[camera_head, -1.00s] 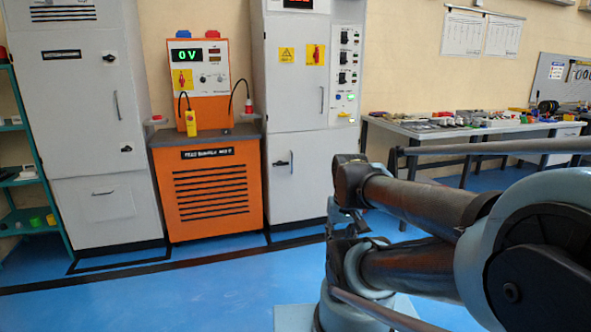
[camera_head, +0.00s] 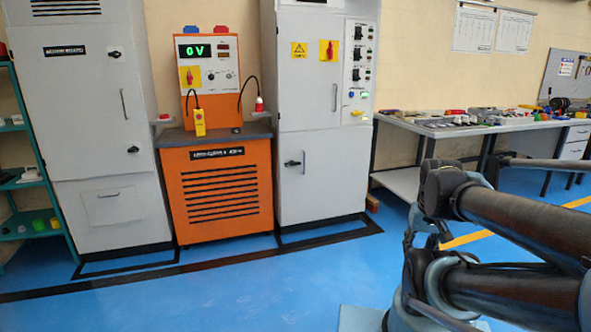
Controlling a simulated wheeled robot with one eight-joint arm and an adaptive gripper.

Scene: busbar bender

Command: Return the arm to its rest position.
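My arm (camera_head: 510,218) fills the lower right of the head view. Its dark links run in from the right edge and bend at a joint near the middle right, above the blue floor. My gripper cannot be made out in this view, so whether it is open or shut does not show. No object is seen held by the arm.
An orange test unit (camera_head: 216,185) with a green "0 V" display stands between two grey cabinets (camera_head: 95,120) (camera_head: 320,130). A cluttered workbench (camera_head: 400,182) stands behind my arm. A teal shelf (camera_head: 38,180) is at the left edge. The blue floor (camera_head: 230,300) in front is clear.

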